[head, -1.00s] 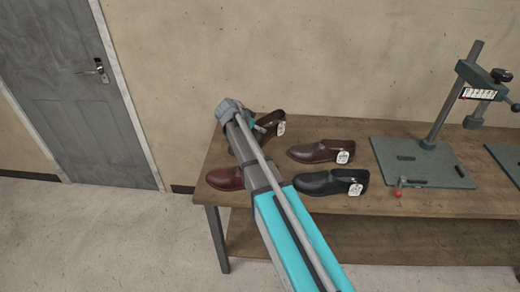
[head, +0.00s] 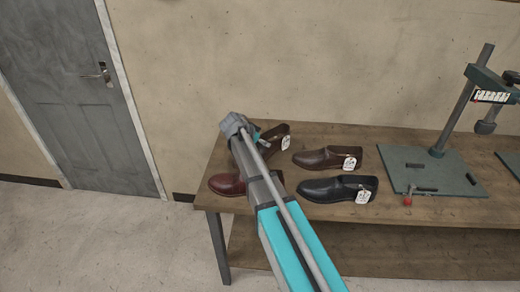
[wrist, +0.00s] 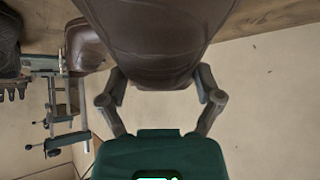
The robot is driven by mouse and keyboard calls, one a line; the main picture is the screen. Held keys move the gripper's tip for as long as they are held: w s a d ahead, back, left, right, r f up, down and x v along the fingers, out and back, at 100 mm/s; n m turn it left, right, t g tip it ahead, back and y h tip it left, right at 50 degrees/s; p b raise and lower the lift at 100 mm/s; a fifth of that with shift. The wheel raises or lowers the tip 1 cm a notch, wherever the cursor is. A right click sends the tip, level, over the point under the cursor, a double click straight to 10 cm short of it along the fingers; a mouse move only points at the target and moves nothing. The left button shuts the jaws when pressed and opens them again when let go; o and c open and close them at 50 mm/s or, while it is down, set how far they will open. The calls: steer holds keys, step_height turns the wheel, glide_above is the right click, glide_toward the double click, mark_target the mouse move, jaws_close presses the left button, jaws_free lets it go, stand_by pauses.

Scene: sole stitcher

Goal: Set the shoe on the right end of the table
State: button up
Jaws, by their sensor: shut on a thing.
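A dark brown shoe (head: 279,134) with a white tag is at the back of the table's left end in the head view, partly behind my arm. In the wrist view the brown leather shoe (wrist: 155,40) fills the top middle, between the two fingers. My gripper (wrist: 160,88) is shut on this shoe. In the head view my arm hides most of the gripper. Whether the shoe touches the table (head: 455,200) cannot be told.
A red-brown shoe (head: 226,184) sits at the table's front left corner. A brown shoe (head: 322,158) and a black shoe (head: 330,189) stand right of my arm. A green-based press (head: 440,175) with a red-knobbed lever stands farther right. A wall closes the back.

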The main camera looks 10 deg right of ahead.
steer(key=shift+f+b, duration=1.85)
steer(key=shift+f, duration=0.05)
steer(key=o, duration=1.1)
steer(key=shift+r, duration=0.1)
steer(key=p+v, duration=0.7)
steer(key=v, duration=0.3)
steer(key=shift+s+a+r+p, duration=0.15)
steer(key=shift+r+p, duration=0.05)
steer(key=shift+p, duration=0.15)
steer(key=shift+s+a+r+p, duration=0.25)
steer(key=shift+a+r+p, duration=0.2)
steer(key=shift+a, duration=0.1)
